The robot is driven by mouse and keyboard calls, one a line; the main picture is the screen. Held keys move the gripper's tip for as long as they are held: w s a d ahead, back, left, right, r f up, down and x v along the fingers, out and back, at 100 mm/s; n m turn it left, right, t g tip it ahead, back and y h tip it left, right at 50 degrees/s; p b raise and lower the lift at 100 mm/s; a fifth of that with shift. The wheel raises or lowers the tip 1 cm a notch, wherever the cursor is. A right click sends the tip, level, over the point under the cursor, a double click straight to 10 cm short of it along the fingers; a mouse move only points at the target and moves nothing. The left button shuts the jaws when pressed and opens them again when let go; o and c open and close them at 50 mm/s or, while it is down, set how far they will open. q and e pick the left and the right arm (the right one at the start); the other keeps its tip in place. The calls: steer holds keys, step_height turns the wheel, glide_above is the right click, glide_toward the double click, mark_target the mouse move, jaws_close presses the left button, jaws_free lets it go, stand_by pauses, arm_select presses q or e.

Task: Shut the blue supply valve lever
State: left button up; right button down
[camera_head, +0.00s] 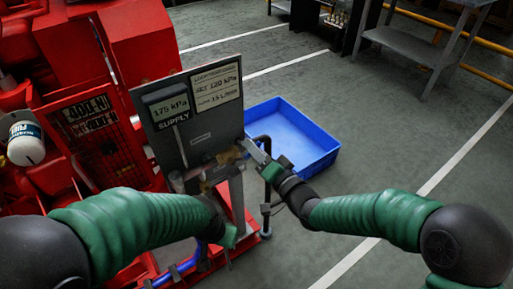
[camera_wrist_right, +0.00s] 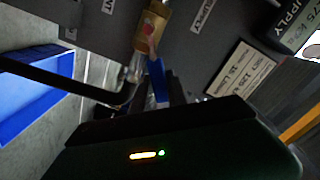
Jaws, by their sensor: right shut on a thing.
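The blue supply valve lever (camera_wrist_right: 158,80) shows in the right wrist view, running from a brass valve body (camera_wrist_right: 151,27) with a red mark. The lever reaches down between the fingers of my right gripper (camera_wrist_right: 166,98), which is shut on it. In the head view my right gripper (camera_head: 256,155) is at the right edge of the grey panel (camera_head: 202,118), beside the brass fittings (camera_head: 228,157); the lever cannot be made out there. My left gripper (camera_head: 229,236) is low, below the panel near its post; its jaws are not clear.
The panel carries a supply gauge (camera_head: 169,105) reading 175 kPa and a printed plate (camera_head: 215,87). Red machinery (camera_head: 120,150) stands at the left. A blue tray (camera_head: 310,148) lies on the floor behind. Open floor extends to the right.

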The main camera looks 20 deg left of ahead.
steer(key=n, duration=0.1)
steer(key=s+a+n, duration=0.1)
steer(key=n, duration=0.1)
steer(key=shift+s+r, duration=0.2)
steer(key=shift+r, duration=0.2)
steer(key=shift+s+a+r+n, duration=0.25)
steer(key=shift+s+n, duration=0.1)
steer(key=shift+n, duration=0.45)
steer(key=n, duration=0.1)
steer(key=s+a+n+b, duration=0.1)
steer(key=n, duration=0.1)
steer(key=s+n, duration=0.1)
steer(key=n, duration=0.1)
steer(key=shift+s+a+r+b, duration=0.2)
steer(key=shift+a+r+b, duration=0.15)
steer(key=shift+a, duration=0.05)
steer(key=shift+n, duration=0.3)
steer(key=c, duration=1.4)
jaws_free()
steer(key=shift+o, duration=0.4)
steer(key=shift+r, duration=0.2)
